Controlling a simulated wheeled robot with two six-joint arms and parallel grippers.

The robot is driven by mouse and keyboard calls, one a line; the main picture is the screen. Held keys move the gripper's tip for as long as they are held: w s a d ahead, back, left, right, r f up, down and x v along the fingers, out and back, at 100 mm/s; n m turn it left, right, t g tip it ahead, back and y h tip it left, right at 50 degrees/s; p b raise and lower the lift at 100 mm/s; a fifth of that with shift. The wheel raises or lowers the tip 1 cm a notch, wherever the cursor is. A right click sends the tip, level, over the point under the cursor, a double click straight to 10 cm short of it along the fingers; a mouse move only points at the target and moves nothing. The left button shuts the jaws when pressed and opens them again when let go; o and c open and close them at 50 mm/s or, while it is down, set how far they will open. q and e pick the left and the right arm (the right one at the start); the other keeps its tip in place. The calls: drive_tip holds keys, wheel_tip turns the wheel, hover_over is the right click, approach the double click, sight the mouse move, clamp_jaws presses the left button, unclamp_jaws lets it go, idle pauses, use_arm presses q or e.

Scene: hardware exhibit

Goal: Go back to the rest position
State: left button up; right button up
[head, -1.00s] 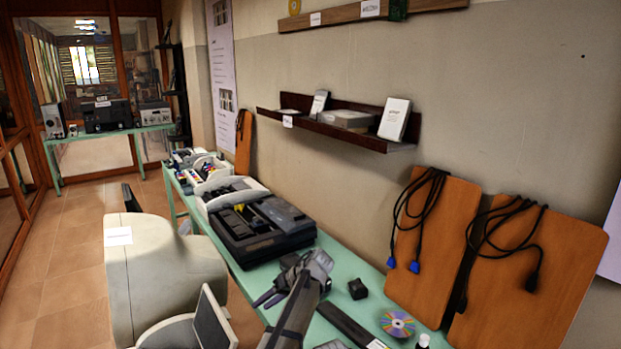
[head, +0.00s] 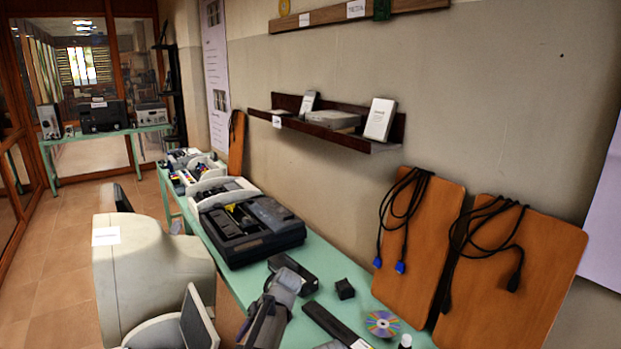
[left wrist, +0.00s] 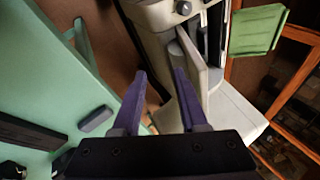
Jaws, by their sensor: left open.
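My left gripper (head: 250,328) is in the lower middle of the head view, by the table's front edge, with the grey monitor to its left. In the left wrist view its two dark purple fingers (left wrist: 160,80) are spread apart with nothing between them. The green table (left wrist: 65,75) is to their left and a pale casing (left wrist: 165,115) is beyond and to their right. My right gripper is in neither view.
The green table (head: 345,272) holds an open black printer (head: 250,228), a black device (head: 292,272), a small black cube (head: 345,289) and a disc (head: 382,324). Boards with cables (head: 417,240) lean on the wall. A bulky monitor (head: 150,270) stands left.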

use_arm(q)
drive_tip(key=s+f+m+h, duration=0.3)
drive_tip(key=s+h, duration=0.3)
drive_tip(key=s, duration=1.1)
drive_tip(key=s+d+m+y, duration=0.1)
drive_tip(key=s+d+m, duration=0.3)
drive_tip(key=d, duration=0.6)
drive_tip(key=shift+s+d+g, duration=0.3)
drive_tip(key=shift+s+d, duration=0.1)
drive_tip(key=shift+s, duration=0.5)
drive_tip(key=shift+r, duration=0.1)
